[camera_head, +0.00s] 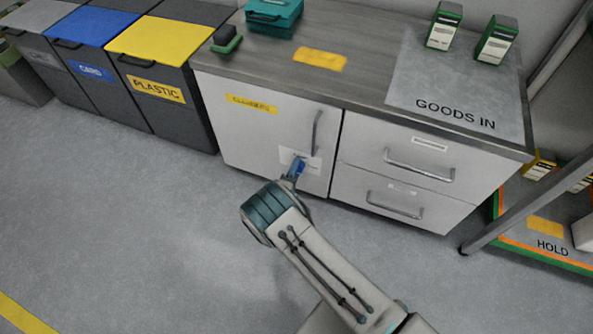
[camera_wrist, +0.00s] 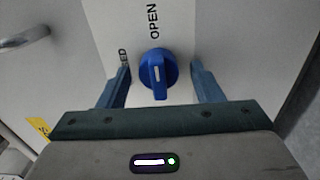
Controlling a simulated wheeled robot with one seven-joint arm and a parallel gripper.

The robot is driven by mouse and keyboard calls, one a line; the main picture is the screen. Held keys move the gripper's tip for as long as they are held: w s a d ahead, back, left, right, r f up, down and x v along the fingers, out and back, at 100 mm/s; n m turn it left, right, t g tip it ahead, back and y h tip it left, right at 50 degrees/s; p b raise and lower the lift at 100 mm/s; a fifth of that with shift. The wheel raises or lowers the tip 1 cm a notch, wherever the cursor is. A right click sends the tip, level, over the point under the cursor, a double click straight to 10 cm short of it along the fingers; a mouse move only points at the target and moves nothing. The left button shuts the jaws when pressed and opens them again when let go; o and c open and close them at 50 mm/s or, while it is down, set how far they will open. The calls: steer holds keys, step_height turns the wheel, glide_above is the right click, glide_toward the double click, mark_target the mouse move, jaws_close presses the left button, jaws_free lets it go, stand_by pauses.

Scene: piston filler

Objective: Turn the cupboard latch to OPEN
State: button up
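The cupboard latch (camera_wrist: 158,72) is a blue round knob with a raised grip bar and a white pointer line, on a white plate (camera_wrist: 180,20) on the cupboard door (camera_head: 268,132). The plate reads OPEN above the knob and a partly hidden word ending in "ED" to the left. The wrist camera is rolled against the door. My gripper (camera_wrist: 160,88) is open, with one blue-grey finger on each side of the knob, apart from it. In the head view my gripper (camera_head: 297,170) is at the plate and mostly covers the latch.
The door handle (camera_head: 317,132) is a vertical bar above the latch. Two drawers with handles (camera_head: 419,166) are to the right. The worktop (camera_head: 370,50) holds a green box (camera_head: 273,15) and two cartons. Bins (camera_head: 158,75) stand at the left. The floor in front is clear.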

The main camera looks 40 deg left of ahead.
steer(key=shift+w+d, duration=0.1)
steer(key=shift+w, duration=0.05)
steer(key=p+v, duration=0.3)
steer(key=v, duration=1.1)
steer(key=shift+p, duration=0.4)
